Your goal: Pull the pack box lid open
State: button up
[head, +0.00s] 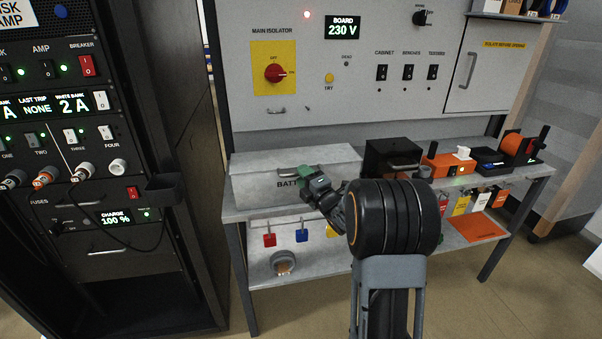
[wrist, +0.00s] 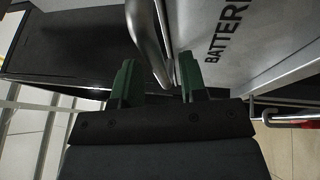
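The pack box (head: 260,185) is a grey metal box with a closed lid (head: 290,160), on the left of the bench. Its dark lettering begins "BATT" in the head view; the rest is hidden by my gripper. My gripper (head: 312,184) is at the front of the box. In the wrist view my gripper (wrist: 156,82) has its two green fingers apart. A bent metal handle (wrist: 148,40) reaches down between the fingertips, closer to the right finger. I cannot tell whether it touches that finger. The box face (wrist: 255,30) with "BATTERI" lettering is beyond the right finger.
A black box (head: 388,150) with a handle stands right of the pack box, then orange and black devices (head: 450,165). The bench (head: 240,213) has coloured tags hanging under its front edge. A dark equipment rack (head: 180,120) stands close on the left.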

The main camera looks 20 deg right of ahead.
jog(key=shift+w+a+r, duration=0.1)
jog(key=shift+w, duration=0.55)
grip_shut()
